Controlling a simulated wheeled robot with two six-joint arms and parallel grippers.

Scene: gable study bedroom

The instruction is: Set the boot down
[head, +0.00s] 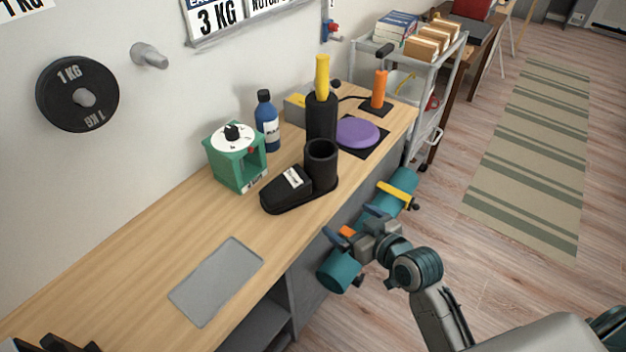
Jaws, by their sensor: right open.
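The black boot (321,167) stands upright on the wooden desk (150,262), close to its front edge. Its toe points to the lower left, and a white label lies on its upper side. The boot's sole appears to rest on the desk top. My right gripper (353,223) is open, with its two blue fingers spread, in front of the desk edge to the lower right of the boot. It is apart from the boot and holds nothing that I can see.
A green box with a dial (237,160), a blue bottle (267,122), a black cylinder with a yellow top (321,110) and a purple disc (357,132) stand behind the boot. A grey mat (215,281) lies nearer.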

